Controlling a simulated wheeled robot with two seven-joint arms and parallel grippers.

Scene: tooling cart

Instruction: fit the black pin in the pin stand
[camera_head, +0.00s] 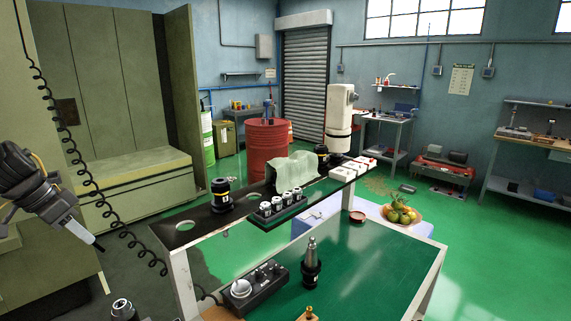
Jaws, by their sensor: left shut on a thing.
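My left gripper (74,224) is at the far left, in the air left of the cart. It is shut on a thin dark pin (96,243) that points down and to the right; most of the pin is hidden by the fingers. A black block (268,216) with several silver-white cylinders stands on the cart's upper shelf. A dark box (262,301) with a silver round part and several small pegs is on the green lower top. I cannot tell for sure which is the pin stand. The pin is apart from both. My right gripper is out of view.
The dark upper shelf (197,240) has open round holes and holds a black toolholder (221,195), a cloth (295,170) and white boxes (345,173). A tapered toolholder (311,264) stands on the green top (385,262). A coiled cable (112,222) hangs near my left gripper.

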